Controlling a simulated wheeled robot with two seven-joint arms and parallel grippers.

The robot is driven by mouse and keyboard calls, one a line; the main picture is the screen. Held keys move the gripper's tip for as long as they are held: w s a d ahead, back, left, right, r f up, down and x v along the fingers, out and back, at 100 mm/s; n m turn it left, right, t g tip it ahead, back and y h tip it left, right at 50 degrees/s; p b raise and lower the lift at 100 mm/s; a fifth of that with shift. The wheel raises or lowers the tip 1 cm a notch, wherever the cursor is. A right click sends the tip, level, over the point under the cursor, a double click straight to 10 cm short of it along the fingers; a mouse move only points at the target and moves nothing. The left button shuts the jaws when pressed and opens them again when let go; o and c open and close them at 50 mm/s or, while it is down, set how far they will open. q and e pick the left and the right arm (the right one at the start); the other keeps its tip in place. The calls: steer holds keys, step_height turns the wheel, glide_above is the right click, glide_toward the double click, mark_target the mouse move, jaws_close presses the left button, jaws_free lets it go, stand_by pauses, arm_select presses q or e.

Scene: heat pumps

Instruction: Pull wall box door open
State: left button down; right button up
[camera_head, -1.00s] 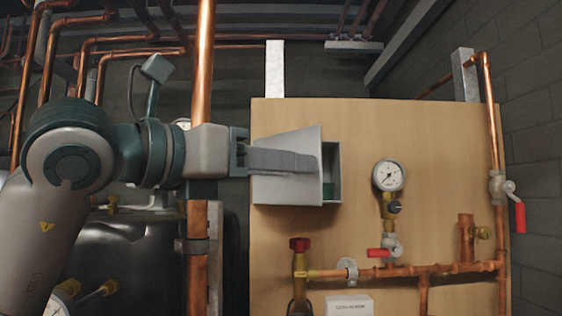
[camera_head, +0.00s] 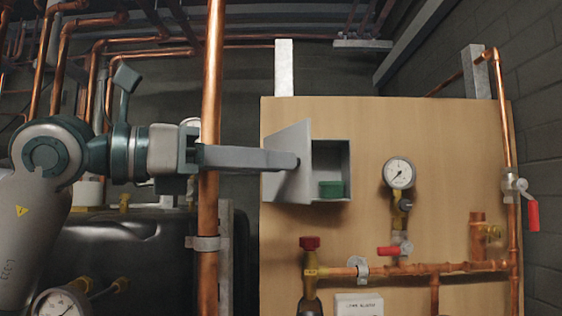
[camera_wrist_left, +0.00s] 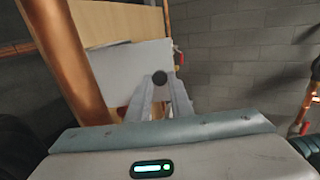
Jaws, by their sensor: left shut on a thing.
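The grey wall box (camera_head: 331,150) is fixed to the wooden board. Its door (camera_head: 287,181) stands partly open, swung out toward the left, and a green object (camera_head: 331,189) shows inside at the bottom. My left gripper (camera_head: 294,162) reaches in from the left with its fingers across the door's face. In the left wrist view the fingertips (camera_wrist_left: 160,82) are closed on a dark round knob (camera_wrist_left: 159,77) on the pale door (camera_wrist_left: 128,64). My right gripper is not in view.
A vertical copper pipe (camera_head: 212,95) runs close beside my left gripper. A gauge (camera_head: 398,173), a red-handled valve (camera_head: 389,251) and more copper pipes are on the board to the right and below the box. A black tank (camera_head: 125,245) is at the lower left.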

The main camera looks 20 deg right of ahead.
arm_select(q)
steer(key=shift+w+a+m+g+p, duration=0.2)
steer(key=shift+a+m+g, duration=0.25)
steer(key=shift+g, duration=0.2)
steer(key=shift+w+a+m+g+p, duration=0.15)
steer(key=shift+a+m+g, duration=0.2)
steer(key=shift+a+g, duration=0.25)
steer(key=shift+s, duration=0.1)
steer(key=c, duration=1.6)
jaws_free()
steer(key=shift+s, duration=0.1)
